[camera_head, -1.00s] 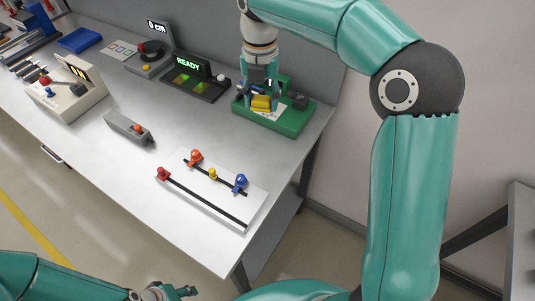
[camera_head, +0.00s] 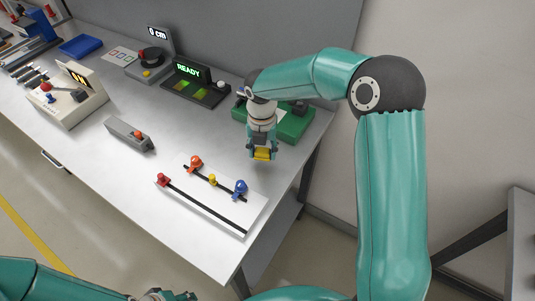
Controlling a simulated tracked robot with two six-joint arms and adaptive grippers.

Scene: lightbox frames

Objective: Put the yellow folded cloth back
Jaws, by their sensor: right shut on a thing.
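The yellow folded cloth (camera_head: 263,154) is between the fingers of my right gripper (camera_head: 262,152), which is shut on it. The gripper points down over the table, in front of the green tray (camera_head: 308,128) and behind the white slider board. A gap between cloth and table seems to show, but its height is hard to judge. The tray is partly hidden by my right arm and has a white patch on it. My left gripper (camera_head: 175,296) is at the bottom edge of the view, cut off, and its fingers cannot be made out.
The white slider board (camera_head: 205,207) with red, orange, yellow and blue knobs lies at the table's front. A grey switch box (camera_head: 130,134) stands left of it. The READY panel (camera_head: 196,82), a dial device (camera_head: 149,62) and a lever box (camera_head: 72,100) stand further back.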

